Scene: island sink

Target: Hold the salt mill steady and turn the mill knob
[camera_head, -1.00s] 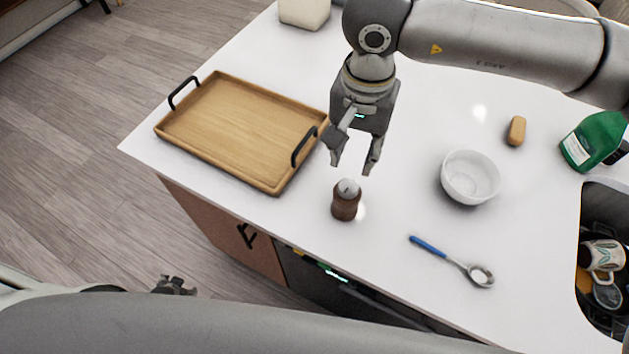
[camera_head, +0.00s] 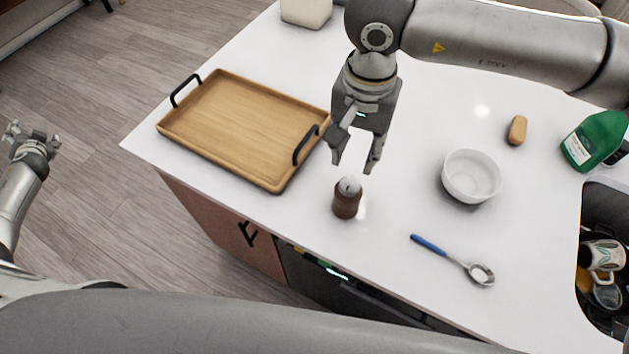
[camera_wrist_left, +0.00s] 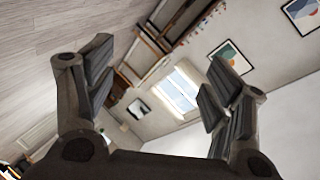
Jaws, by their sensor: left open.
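The salt mill (camera_head: 346,203) stands upright on the white counter near its front edge, with a dark brown body and a pale grey mill knob (camera_head: 349,184) on top. My right gripper (camera_head: 355,167) is open, fingers pointing down, just above and behind the knob. It holds nothing, and I cannot tell whether a fingertip touches the knob. My left gripper (camera_head: 32,135) is at the far left, raised over the floor and well away from the counter. In the left wrist view its fingers (camera_wrist_left: 158,90) are spread wide with nothing between them.
A wooden tray (camera_head: 240,128) with black handles lies left of the mill. A white bowl (camera_head: 471,177), a blue-handled spoon (camera_head: 430,245), a sponge (camera_head: 517,130) and a green bottle (camera_head: 594,140) are to the right. The sink (camera_head: 592,215) holds mugs. Counter around the mill is clear.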

